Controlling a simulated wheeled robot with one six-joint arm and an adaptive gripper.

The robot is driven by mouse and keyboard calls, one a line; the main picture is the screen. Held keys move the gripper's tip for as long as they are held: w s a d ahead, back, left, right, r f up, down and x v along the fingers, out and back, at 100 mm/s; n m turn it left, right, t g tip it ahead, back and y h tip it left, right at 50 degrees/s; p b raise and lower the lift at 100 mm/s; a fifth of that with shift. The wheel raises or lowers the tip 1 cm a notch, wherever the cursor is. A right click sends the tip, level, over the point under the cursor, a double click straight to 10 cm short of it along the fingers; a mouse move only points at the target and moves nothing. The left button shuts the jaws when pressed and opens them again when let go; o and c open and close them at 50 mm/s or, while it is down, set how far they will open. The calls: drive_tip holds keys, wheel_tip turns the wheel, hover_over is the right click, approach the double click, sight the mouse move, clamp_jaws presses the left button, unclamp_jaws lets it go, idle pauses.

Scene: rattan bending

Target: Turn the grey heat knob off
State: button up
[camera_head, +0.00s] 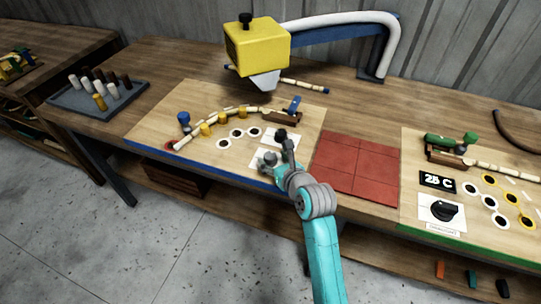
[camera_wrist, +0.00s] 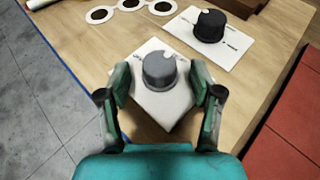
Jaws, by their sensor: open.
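The grey knob (camera_wrist: 160,69) sits on a white plate (camera_wrist: 166,103) on the wooden board, between the two fingers of my gripper (camera_wrist: 158,85) in the wrist view. The fingers are apart, one on each side of the knob, and I see gaps between them and it. A light mark shows on the knob's top. In the head view the grey knob (camera_head: 270,158) is partly covered by my gripper (camera_head: 277,165). A black knob (camera_wrist: 209,25) on its own white plate stands just behind and to the right.
A red tiled mat (camera_head: 357,167) lies right of the board. A curved bamboo rod (camera_head: 232,113) with yellow pegs is behind the knobs. A yellow heater-like block (camera_head: 257,47) hangs above. Another black knob (camera_head: 445,210) and a "25 C" display (camera_head: 437,181) are at the right.

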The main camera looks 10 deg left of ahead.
sight(271, 158)
drive_tip(key=shift+x, duration=1.6)
drive_tip(key=c, duration=1.2)
drive_tip(key=shift+o, duration=0.2)
